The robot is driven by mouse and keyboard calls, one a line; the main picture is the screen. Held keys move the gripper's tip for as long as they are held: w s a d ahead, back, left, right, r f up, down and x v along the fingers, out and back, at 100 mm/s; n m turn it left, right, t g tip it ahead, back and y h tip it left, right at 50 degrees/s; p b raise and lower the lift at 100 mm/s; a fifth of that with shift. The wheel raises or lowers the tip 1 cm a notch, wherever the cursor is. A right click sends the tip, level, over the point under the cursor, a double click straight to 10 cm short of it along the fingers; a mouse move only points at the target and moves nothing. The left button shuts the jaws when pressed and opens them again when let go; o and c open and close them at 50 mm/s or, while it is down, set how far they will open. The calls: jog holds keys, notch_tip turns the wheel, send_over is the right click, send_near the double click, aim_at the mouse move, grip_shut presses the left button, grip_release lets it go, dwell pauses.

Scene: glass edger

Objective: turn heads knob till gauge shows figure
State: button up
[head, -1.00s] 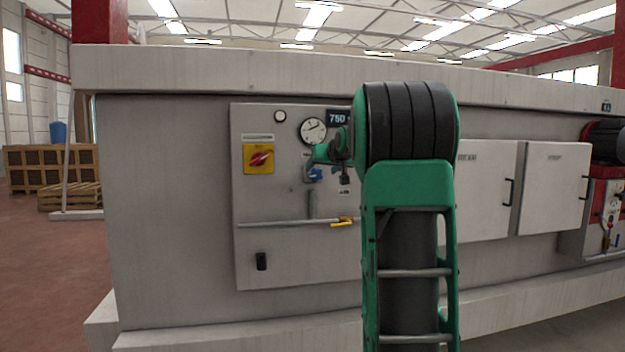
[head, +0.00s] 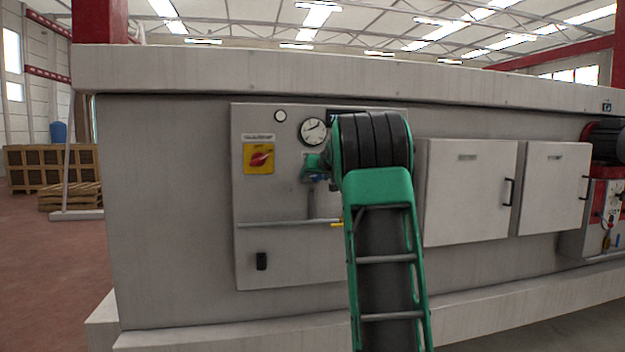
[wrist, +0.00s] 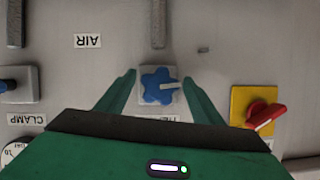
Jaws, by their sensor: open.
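The blue lobed heads knob (wrist: 158,86) sits on a pale square plate in the wrist view, which shows the panel upside down. A white pointer mark on it points right in that view. Its label is mostly hidden by my gripper body. My gripper (wrist: 158,76) is open, with one green finger on each side of the knob; I cannot tell whether they touch it. In the head view my gripper (head: 313,172) is at the panel below the round white gauge (head: 313,131), covering most of the knob. The gauge's needle points up and right; its figures are too small to read.
A red switch on a yellow plate (wrist: 262,108) is close on the right in the wrist view. A dark display (head: 336,116) is mostly hidden by my arm. A pipe (head: 285,223) crosses the panel below.

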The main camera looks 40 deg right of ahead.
jog(key=c, duration=1)
jog(key=shift+c, duration=0.2)
jog(key=shift+d+m+t+y, duration=0.1)
jog(key=shift+m+t+y, duration=0.35)
jog(key=shift+m, duration=0.45)
jog(key=m+t+y, duration=0.1)
jog(key=m, duration=0.2)
jog(key=shift+y, duration=0.35)
jog(key=m+t, duration=0.1)
jog(key=m, duration=0.1)
jog(key=m+t+y, duration=0.1)
jog(key=m+t, duration=0.1)
jog(key=m, duration=0.1)
jog(key=shift+f, duration=0.1)
jog(key=o, duration=1)
